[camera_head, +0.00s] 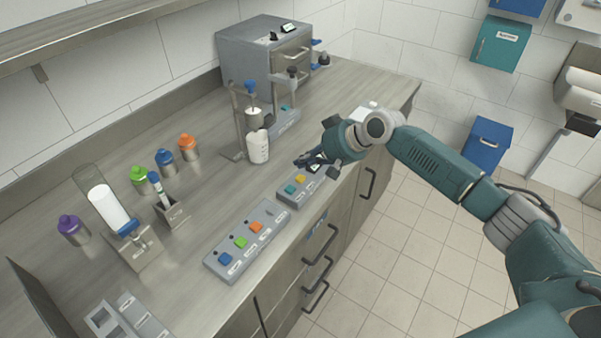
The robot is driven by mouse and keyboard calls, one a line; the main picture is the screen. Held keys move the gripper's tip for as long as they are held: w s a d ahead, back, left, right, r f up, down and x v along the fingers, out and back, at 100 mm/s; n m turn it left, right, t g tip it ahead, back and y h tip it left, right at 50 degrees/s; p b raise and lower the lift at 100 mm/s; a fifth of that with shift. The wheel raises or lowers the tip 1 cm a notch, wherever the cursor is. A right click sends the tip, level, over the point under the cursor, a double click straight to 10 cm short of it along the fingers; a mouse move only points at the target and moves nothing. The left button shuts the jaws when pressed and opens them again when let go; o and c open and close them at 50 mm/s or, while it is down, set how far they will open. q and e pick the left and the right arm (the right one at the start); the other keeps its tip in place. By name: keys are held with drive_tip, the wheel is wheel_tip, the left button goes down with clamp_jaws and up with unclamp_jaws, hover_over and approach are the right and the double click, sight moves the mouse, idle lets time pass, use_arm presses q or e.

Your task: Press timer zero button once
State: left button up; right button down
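A small grey box with a teal button and a yellow button (300,180) sits on the counter near its front edge. It may be the timer; its labels are too small to read and my gripper covers part of its far end. My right gripper (313,162) is just above and beside the far end of this box. Its dark fingers point left and down. I cannot tell whether they touch the box or how far apart they are. My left gripper is not in view.
A longer grey panel (215,264) with blue, green and orange buttons lies nearer on the counter (190,270). A stand with a white bottle (258,147) and a grey machine (262,55) are behind. Coloured bottles and a tilted tube holder (146,262) stand left.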

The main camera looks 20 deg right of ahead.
wheel_tip(320, 180, up, 3)
drive_tip(key=shift+f+p, duration=0.15)
drive_tip(key=shift+p, duration=0.8)
drive_tip(key=shift+f, duration=0.1)
